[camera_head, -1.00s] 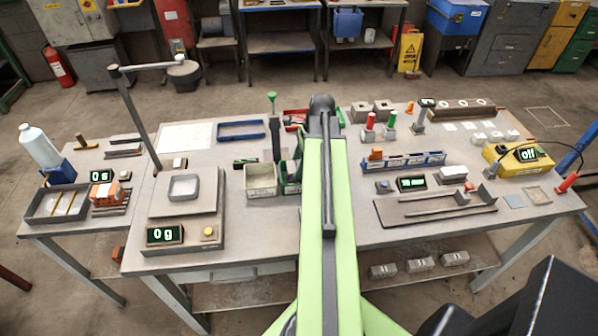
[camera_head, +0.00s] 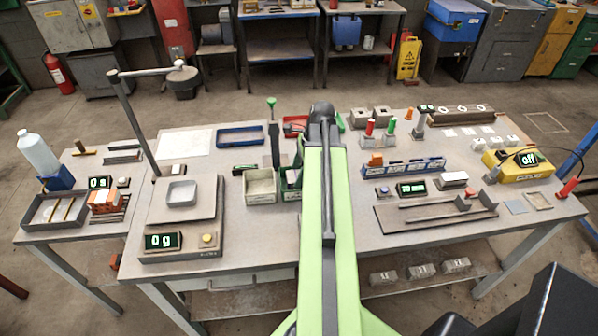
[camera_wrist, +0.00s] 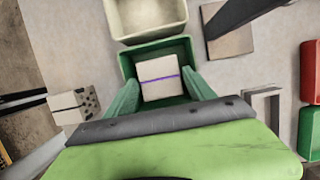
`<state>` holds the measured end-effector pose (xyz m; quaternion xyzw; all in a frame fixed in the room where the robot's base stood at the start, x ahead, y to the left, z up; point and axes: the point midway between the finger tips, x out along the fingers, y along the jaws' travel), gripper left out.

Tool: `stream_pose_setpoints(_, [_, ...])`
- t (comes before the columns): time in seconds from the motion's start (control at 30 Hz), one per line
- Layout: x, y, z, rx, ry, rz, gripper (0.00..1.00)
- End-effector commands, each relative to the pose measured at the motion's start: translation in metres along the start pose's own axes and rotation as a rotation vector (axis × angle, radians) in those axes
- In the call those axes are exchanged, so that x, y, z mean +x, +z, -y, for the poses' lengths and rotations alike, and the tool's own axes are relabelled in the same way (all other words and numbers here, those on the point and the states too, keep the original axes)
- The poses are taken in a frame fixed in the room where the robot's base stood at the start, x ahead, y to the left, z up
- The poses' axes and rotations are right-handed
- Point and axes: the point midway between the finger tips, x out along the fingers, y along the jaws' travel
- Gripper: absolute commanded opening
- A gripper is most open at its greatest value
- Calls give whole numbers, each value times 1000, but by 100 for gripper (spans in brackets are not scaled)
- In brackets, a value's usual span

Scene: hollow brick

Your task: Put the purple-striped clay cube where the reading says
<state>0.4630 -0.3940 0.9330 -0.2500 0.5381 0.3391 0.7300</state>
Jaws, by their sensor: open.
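The purple-striped clay cube (camera_wrist: 160,78) is pale with a thin purple line across it. In the wrist view it sits inside a green bin (camera_wrist: 125,63). My gripper (camera_wrist: 164,82) is open, with one green finger on each side of the cube. I cannot tell whether the fingers touch it. The scale display (camera_head: 164,241) reads 0 g, and the yellow box (camera_head: 517,164) shows "off". Another display (camera_head: 411,188) is too small to read.
A pale bin (camera_wrist: 145,37) adjoins the green bin. A black-spotted pale block (camera_wrist: 72,106) lies to the left in the wrist view. The scale pan (camera_head: 182,193) is empty. A tall post (camera_head: 134,122) rises behind it. A long tray (camera_head: 395,222) lies right of my arm.

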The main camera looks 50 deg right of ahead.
Motion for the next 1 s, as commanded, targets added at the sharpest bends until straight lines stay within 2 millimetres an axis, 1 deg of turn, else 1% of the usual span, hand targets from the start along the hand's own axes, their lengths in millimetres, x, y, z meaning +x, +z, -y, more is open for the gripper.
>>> stream_pose_setpoints(0.03, [-13, 2, 0, 1, 0, 0, 63])
stream_pose_setpoints(0.17, [-40, 3, 0, 1, 0, 0, 63])
stream_pose_setpoints(0.3, [-75, 4, 0, 1, 0, 0, 63])
stream_pose_setpoints(0.4, [-97, 4, 0, 1, 1, 0, 63])
stream_pose_setpoints(0.5, [-112, 3, 0, 0, 1, 0, 63])
stream_pose_setpoints(0.6, [-116, 2, 0, -1, 1, 0, 63])
stream_pose_setpoints(0.9, [-113, 1, 0, -4, 1, 0, 63])
stream_pose_setpoints(0.97, [-110, 9, 0, -36, 6, -5, 63])
stream_pose_setpoints(1.0, [-106, 22, -1, -90, 13, -11, 63])
